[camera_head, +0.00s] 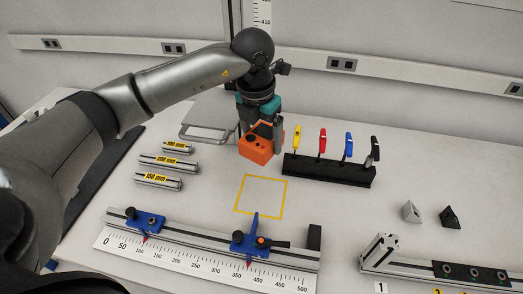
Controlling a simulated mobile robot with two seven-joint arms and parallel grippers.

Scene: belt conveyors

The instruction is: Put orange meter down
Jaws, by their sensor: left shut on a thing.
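The orange meter (257,147) is an orange box with a dark top part. My left gripper (260,125) comes down from above and is shut on it. The meter appears held above the table, just behind a yellow square outline (261,196) marked on the white table top. The square is empty. Whether the meter's underside touches the table is hard to tell. My right gripper is not in view.
A black rack (328,170) with coloured-handled tools stands right of the meter. Several labelled metal bars (158,181) lie to the left. A ruler rail (190,236) with blue clamps lies in front of the square. Another rail (440,268) is at lower right.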

